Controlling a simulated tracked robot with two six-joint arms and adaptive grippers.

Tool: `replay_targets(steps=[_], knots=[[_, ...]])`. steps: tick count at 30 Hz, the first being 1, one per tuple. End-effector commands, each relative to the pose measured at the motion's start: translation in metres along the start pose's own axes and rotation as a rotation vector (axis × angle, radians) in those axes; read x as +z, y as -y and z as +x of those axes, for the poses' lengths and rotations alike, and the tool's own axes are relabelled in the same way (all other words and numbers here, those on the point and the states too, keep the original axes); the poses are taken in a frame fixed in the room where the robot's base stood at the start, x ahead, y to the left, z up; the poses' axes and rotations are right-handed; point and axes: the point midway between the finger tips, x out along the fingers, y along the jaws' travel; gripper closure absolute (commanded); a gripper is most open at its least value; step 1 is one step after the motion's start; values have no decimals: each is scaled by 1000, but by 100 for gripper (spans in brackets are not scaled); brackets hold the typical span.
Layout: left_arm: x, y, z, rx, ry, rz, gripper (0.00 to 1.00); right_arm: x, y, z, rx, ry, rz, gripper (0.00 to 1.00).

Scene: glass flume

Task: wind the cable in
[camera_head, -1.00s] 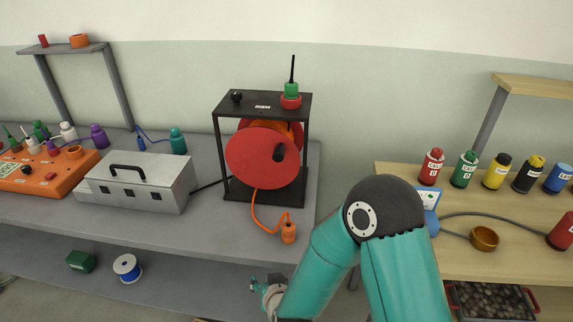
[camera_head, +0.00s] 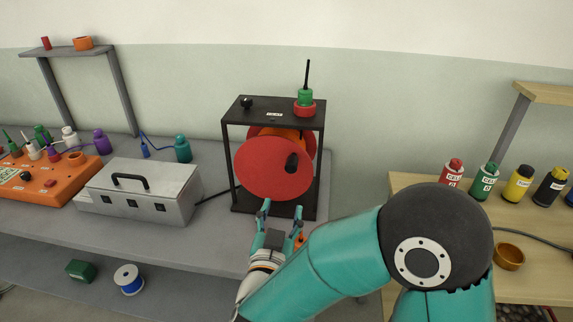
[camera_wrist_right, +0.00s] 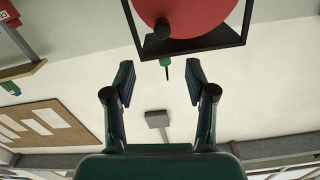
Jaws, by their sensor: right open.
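The cable reel has a red disc (camera_head: 273,168) with a black crank knob (camera_head: 292,163) on its face, inside a black frame (camera_head: 228,165) on the grey bench. Red disc (camera_wrist_right: 190,12) and knob (camera_wrist_right: 162,30) also show at the top of the right wrist view. My right gripper (camera_head: 281,209) is open and empty, just below the disc in the head view, fingers pointing up towards it. It is open in the wrist view too (camera_wrist_right: 160,78), with the knob ahead between its fingers, apart from them. The orange cable's end piece (camera_head: 299,240) is mostly hidden by my gripper.
A green bottle in a red ring (camera_head: 305,99) stands on the frame's top. A grey metal box (camera_head: 150,190) with a black handle sits left of the reel, an orange panel (camera_head: 35,188) beyond it. A wooden table (camera_head: 420,183) with several bottles is at right.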

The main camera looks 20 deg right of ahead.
Motion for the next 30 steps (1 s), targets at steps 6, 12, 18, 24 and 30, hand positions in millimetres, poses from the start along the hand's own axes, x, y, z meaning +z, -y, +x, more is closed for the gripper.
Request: replay_targets(steps=[6, 12, 18, 24, 30], knots=[[0, -3, -9, 0, 1, 0, 60, 0, 3, 32, -4, 3, -2, 44], [0, -7, -20, 0, 1, 0, 60, -1, 5, 75, -6, 4, -1, 44], [0, -11, -30, 0, 0, 0, 60, 0, 6, 117, -8, 5, -2, 44], [0, -13, -37, 0, 0, 0, 60, 1, 8, 147, -11, 4, -1, 44], [0, -14, -39, 0, 1, 0, 60, 2, 8, 160, -14, 4, -2, 44]])
